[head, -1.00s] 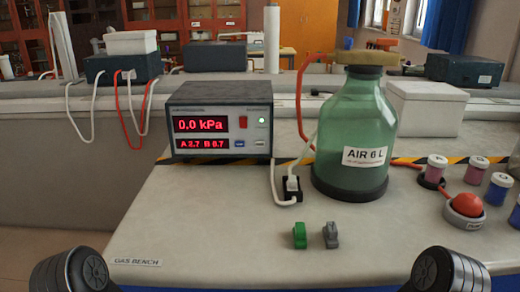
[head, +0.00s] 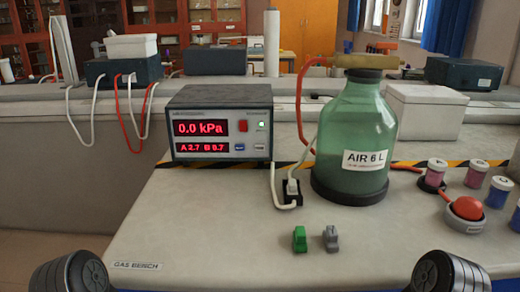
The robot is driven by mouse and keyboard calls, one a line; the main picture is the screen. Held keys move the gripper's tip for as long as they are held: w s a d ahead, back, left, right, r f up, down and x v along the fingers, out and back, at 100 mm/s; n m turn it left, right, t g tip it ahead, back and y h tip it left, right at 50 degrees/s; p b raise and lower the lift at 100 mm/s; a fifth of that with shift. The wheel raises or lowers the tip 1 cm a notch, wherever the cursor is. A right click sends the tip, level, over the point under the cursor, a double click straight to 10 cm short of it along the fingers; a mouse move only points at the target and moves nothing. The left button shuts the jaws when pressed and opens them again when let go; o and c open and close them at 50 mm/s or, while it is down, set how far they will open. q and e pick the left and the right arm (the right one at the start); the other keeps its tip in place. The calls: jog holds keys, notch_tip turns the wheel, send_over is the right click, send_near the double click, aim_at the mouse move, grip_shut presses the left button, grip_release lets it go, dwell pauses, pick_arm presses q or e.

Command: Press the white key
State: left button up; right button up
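The white key (head: 259,147) is a small pale button at the lower right of the front of a grey meter box (head: 220,95). A blue key (head: 239,147) sits just left of it. A red switch (head: 243,126) and a small indicator light (head: 261,126) are above. The red display (head: 201,127) reads 0.0 kPa; a smaller line below shows A 2.7 and a B value hard to read. Dark ribbed links of my arms show at the bottom left and bottom right corners. Neither gripper is in view, and nothing touches the key.
A green glass bottle (head: 356,130) labelled AIR 6 L stands right of the meter. A white cable and plug (head: 292,188) lie between them. A green clip (head: 299,239) and grey clip (head: 331,238) lie in front. A red bulb (head: 468,207) and vials are at right. The front-left bench (head: 190,225) is clear.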

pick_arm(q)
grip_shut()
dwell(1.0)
